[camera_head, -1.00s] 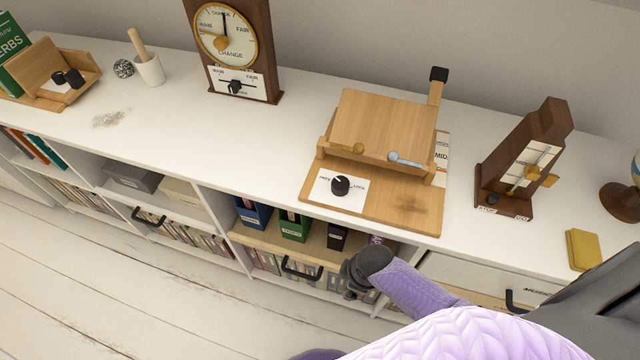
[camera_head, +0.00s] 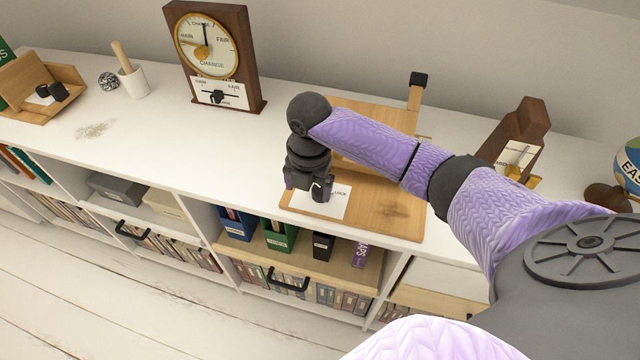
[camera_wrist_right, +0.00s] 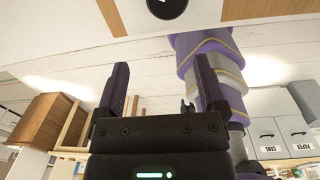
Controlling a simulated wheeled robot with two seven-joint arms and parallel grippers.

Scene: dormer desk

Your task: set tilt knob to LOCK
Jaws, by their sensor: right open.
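The tilt knob (camera_wrist_right: 167,8) is a round black knob on a white card (camera_head: 335,204) marked LOCK, at the front of the wooden tilting stand (camera_head: 385,208). In the right wrist view it sits at the top edge, beyond and between my fingertips, partly cut off. In the head view my right gripper (camera_head: 307,190) hangs over the card and largely hides the knob, so its pointer setting cannot be read there. My right gripper (camera_wrist_right: 162,75) is open, with nothing between its fingers. My left gripper is not in view.
A barometer-like dial box (camera_head: 215,55) stands left on the white shelf top. A white cup (camera_head: 134,82) and a small wooden stand (camera_head: 40,90) are farther left. A brown wooden device (camera_head: 515,140) and a globe (camera_head: 630,165) stand right.

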